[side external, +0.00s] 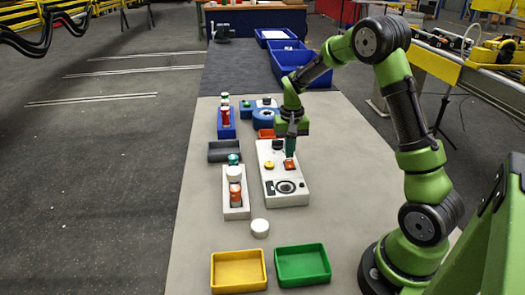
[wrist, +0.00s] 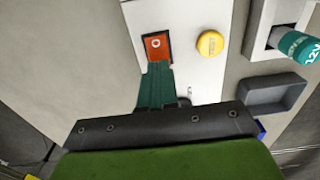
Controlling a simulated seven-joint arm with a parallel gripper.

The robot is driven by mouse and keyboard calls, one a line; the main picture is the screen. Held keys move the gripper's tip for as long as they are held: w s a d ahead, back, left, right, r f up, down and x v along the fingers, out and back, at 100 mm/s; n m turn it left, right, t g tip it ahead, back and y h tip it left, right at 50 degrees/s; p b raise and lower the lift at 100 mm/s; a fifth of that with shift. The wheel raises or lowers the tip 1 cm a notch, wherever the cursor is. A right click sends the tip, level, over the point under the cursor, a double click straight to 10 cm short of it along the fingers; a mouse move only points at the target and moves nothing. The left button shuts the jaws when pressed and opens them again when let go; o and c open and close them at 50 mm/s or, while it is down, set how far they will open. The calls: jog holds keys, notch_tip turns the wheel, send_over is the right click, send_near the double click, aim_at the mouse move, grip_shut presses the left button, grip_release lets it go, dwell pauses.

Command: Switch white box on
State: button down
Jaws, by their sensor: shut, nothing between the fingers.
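The white box (side external: 279,177) lies on the table, with a red rocker switch (side external: 289,166), a round yellow button (side external: 269,165) and a black dial near its front end. In the wrist view, the switch (wrist: 156,45) shows a white O mark at its far end, and the yellow button (wrist: 210,43) is to its right. My gripper (side external: 290,154) is shut and empty, pointing down at the switch. In the wrist view its green fingers (wrist: 159,68) overlap the switch's near edge. I cannot tell whether they touch it.
A white holder (side external: 235,212) with an orange-and-white battery stands left of the box. A dark grey tray (side external: 225,151), a blue holder (side external: 227,131) and a blue device (side external: 265,116) are farther back. Yellow (side external: 238,286) and green (side external: 302,281) bins and a white cap (side external: 260,227) are in front.

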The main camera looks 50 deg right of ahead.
aim_at(289, 161)
jog(key=shift+f, duration=0.8)
jog(key=shift+r, duration=3.6)
jog(key=shift+s+f, duration=0.1)
jog(key=shift+f, duration=0.15)
jog(key=s+a+r+n+t+y, duration=0.1)
jog(key=s+a+r+n+t, duration=0.1)
jog(key=s+a+r, duration=0.4)
jog(key=s+a+r+n+t+y, duration=0.1)
jog(key=s+a+r+n+t, duration=0.2)
jog(key=s+a, duration=0.7)
jog(key=a+r+t, duration=0.2)
jog(key=a+r, duration=0.1)
jog(key=a, duration=0.1)
jog(key=shift+s+r, duration=0.15)
jog(key=shift+s, duration=0.05)
